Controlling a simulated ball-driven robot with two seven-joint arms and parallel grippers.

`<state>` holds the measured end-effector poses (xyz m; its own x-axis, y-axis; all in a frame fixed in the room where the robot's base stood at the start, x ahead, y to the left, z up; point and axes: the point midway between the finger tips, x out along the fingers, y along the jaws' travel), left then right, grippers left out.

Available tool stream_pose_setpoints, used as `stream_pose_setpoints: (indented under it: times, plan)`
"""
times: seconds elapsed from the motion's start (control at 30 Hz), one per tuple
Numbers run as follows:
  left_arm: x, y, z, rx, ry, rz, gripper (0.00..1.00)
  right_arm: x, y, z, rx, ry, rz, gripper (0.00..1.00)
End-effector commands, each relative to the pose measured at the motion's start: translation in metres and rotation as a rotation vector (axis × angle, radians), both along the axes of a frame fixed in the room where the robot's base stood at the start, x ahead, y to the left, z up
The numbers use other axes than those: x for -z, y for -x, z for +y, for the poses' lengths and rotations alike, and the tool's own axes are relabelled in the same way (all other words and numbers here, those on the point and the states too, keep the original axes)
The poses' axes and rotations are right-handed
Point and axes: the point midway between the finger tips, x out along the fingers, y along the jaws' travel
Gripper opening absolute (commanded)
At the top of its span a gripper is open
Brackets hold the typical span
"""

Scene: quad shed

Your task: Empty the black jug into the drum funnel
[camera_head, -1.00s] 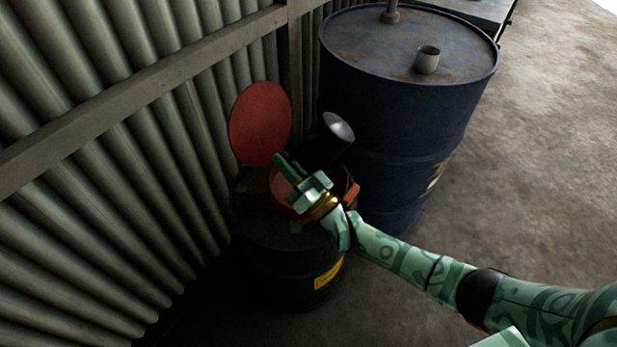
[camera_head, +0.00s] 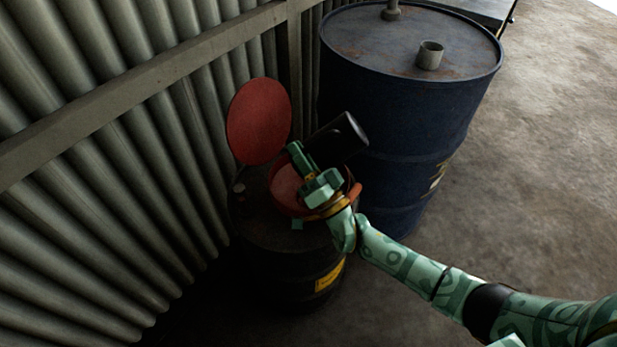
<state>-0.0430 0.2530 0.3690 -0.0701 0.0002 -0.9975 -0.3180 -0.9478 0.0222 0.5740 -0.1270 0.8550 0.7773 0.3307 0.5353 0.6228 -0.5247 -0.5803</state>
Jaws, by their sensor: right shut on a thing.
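The black jug (camera_head: 338,139) is tilted over the red drum funnel (camera_head: 284,186), its base end raised up and to the right. My right gripper (camera_head: 305,165) is shut on the jug, at the jug's lower left side. The jug's mouth is hidden behind the gripper, so I cannot see whether anything flows out. The funnel sits on top of a black drum (camera_head: 270,238). Its round red lid (camera_head: 259,121) stands open at the back left. My left gripper is not in view.
A large blue drum (camera_head: 395,120) stands right behind the jug, with a small grey cup (camera_head: 429,55) on its top. A corrugated metal wall (camera_head: 110,220) closes off the left. Bare concrete floor (camera_head: 530,170) is free on the right.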

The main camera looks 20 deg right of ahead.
Motion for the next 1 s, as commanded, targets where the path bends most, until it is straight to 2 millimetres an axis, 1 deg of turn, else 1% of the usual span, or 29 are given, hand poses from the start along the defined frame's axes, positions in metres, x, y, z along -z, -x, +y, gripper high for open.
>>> stream_pose_setpoints:
  times: [0.73,0.87,1.0]
  plan:
    - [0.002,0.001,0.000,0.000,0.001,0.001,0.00,0.001,0.000,-0.001,0.000,-0.014,0.000,0.00]
    - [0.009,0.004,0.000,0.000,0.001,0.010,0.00,0.001,0.001,-0.010,0.001,-0.086,-0.005,0.00]
    - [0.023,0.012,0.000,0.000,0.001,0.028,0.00,0.002,0.002,-0.028,0.001,-0.237,-0.019,0.00]
